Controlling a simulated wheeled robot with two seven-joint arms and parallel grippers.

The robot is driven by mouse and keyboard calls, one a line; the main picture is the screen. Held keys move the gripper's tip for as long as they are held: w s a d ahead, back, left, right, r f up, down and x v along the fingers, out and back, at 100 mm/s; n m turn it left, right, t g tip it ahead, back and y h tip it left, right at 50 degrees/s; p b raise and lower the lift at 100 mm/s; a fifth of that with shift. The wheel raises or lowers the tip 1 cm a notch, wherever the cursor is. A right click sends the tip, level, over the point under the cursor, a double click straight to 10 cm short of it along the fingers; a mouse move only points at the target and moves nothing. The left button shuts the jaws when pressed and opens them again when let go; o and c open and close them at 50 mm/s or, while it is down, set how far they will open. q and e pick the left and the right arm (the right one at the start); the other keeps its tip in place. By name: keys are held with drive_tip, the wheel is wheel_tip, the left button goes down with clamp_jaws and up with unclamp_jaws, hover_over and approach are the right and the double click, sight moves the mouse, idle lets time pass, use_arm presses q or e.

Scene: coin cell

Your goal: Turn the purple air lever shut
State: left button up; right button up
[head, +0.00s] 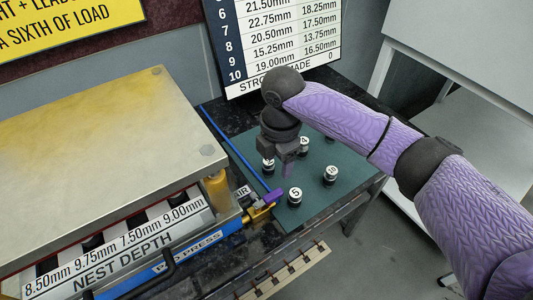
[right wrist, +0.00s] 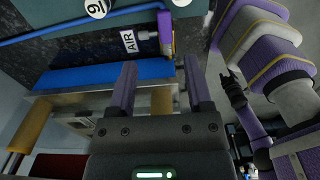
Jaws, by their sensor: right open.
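The purple air lever (head: 273,195) sits on a brass valve (head: 257,211) at the press's right front corner. In the head view its handle points right and slightly up. In the right wrist view the lever (right wrist: 165,28) stands upright in the picture beside the AIR label, beyond my fingertips. My right gripper (head: 287,170) is open and empty, pointing down over the green mat, apart from the lever. Its two purple fingers also show in the right wrist view (right wrist: 161,72). A dark shape that looks like my left gripper (right wrist: 233,88) shows small there; its jaws are unclear.
The press (head: 110,130) with its metal top plate fills the left. Several numbered black-and-white cylinders, including number 5 (head: 294,197), stand on the green mat (head: 325,205) close to my right gripper. A blue hose (head: 235,150) runs along the press's right side.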

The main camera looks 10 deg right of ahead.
sight(278, 192)
drive_tip(key=f+b, duration=0.1)
drive_tip(key=f, duration=0.2)
drive_tip(key=f+b, duration=0.1)
drive_tip(key=f, duration=0.1)
drive_tip(key=f+b, duration=0.1)
drive_tip(key=f, duration=0.2)
drive_tip(key=shift+s+f+b, duration=0.35)
drive_tip(key=shift+f, duration=0.5)
use_arm(q)
drive_tip(key=shift+g, duration=0.4)
drive_tip(key=s+f, duration=0.1)
drive_tip(key=s+a+f, duration=0.2)
drive_tip(key=shift+s+a+f, duration=0.15)
drive_tip(key=shift+a+f, duration=0.1)
drive_tip(key=shift+f, duration=0.1)
drive_tip(key=shift+y, duration=0.3)
use_arm(e)
drive_tip(key=shift+c, duration=0.6)
use_arm(q)
drive_tip(key=shift+w+d, duration=0.15)
drive_tip(key=shift+w, duration=0.4)
use_arm(e)
clamp_jaws()
